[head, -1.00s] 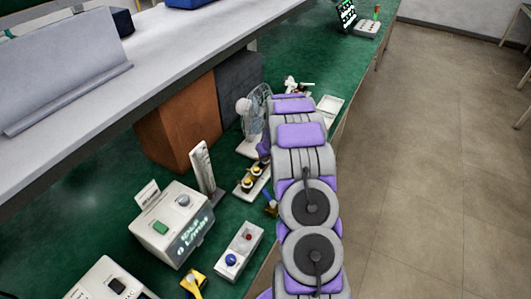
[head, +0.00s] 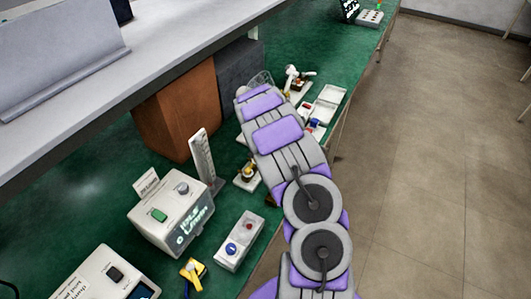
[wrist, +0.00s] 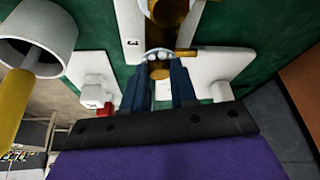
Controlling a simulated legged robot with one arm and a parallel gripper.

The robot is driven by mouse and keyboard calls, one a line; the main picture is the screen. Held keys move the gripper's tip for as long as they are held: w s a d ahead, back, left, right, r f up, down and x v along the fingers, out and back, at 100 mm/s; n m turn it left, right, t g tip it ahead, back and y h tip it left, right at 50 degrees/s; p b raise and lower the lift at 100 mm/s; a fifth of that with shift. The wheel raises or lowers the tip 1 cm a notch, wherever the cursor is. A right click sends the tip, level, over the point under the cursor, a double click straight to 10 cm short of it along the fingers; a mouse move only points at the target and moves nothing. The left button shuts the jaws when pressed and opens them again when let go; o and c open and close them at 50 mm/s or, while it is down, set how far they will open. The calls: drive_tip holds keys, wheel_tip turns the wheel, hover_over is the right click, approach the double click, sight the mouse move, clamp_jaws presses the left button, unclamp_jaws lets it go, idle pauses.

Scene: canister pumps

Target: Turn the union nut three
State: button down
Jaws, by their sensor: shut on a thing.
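In the wrist view, my gripper (wrist: 160,80) has two dark blue fingers closed around a brass union nut (wrist: 159,72) on a white fitting. A short brass lug (wrist: 186,52) sticks out to the right just beyond the fingertips. Another brass part (wrist: 167,12) shows further up in a white pipe or bracket. In the head view, my arm hides the gripper and the nut. One brass fitting on a small white base (head: 248,175) shows left of my arm.
A white pump box with a lit display (head: 172,215), a white switch box (head: 240,240) and a yellow part (head: 194,270) stand on the green bench. White trays (head: 325,105) lie beyond my arm. A large white cup-like part (wrist: 40,35) is close in the wrist view.

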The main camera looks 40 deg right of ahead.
drive_tip(key=shift+m+g+b, duration=0.3)
drive_tip(key=shift+m+b, duration=0.5)
drive_tip(key=shift+b, duration=0.3)
drive_tip(key=c, duration=0.9)
unclamp_jaws()
drive_tip(key=p+v, duration=0.1)
drive_tip(key=v, duration=0.4)
drive_tip(key=p+v, duration=0.1)
drive_tip(key=v, duration=0.5)
drive_tip(key=p+v, duration=0.1)
drive_tip(key=v, duration=0.5)
drive_tip(key=shift+w+a+p, duration=0.2)
drive_tip(key=shift+a+p, duration=0.2)
